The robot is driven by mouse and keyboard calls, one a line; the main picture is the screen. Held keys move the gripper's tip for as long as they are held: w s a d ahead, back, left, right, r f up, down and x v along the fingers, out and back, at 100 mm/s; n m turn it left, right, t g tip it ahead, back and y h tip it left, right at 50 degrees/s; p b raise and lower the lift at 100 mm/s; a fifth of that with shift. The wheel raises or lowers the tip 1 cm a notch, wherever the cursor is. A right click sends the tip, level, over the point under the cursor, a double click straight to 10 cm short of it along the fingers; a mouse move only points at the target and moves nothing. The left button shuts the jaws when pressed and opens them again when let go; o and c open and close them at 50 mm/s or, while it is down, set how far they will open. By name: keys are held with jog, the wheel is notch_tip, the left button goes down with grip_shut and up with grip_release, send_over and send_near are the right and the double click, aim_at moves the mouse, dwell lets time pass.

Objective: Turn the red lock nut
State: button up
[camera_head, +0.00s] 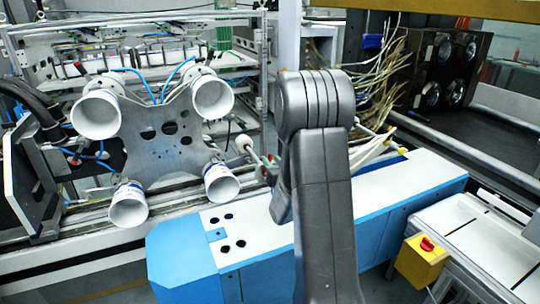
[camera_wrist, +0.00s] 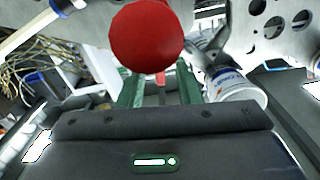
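The red lock nut (camera_wrist: 147,37) shows as a large, smooth red ball at the top middle of the wrist view. My gripper (camera_wrist: 158,80) has two green fingers that stand apart just below the ball. In the head view my gripper (camera_head: 266,168) is mostly hidden behind my grey arm, at the right of the label magazine's metal plate (camera_head: 150,142). A small white disc (camera_head: 245,144) on a rod is beside it.
Several white cups (camera_head: 98,114) stick out from the plate's corners; one cup (camera_wrist: 235,88) is close on the right in the wrist view. Loose cables (camera_head: 385,70) hang behind my arm. A blue and white housing (camera_head: 185,255) stands below, with a yellow box (camera_head: 420,262) at its right.

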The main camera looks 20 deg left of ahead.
jog(key=shift+x, duration=1.3)
grip_shut()
jog(key=shift+f+b, duration=0.15)
jog(key=shift+b, duration=0.15)
jog(key=shift+s+a+f+n+b, duration=0.15)
jog(key=shift+n+b, duration=0.25)
jog(key=shift+b, duration=0.8)
jog(key=n+b, duration=0.1)
jog(key=b, duration=0.1)
jog(key=shift+s+a+r+b, duration=0.15)
jog(key=shift+s+r+b, duration=0.1)
jog(key=shift+b, duration=0.05)
jog(key=shift+r, duration=0.1)
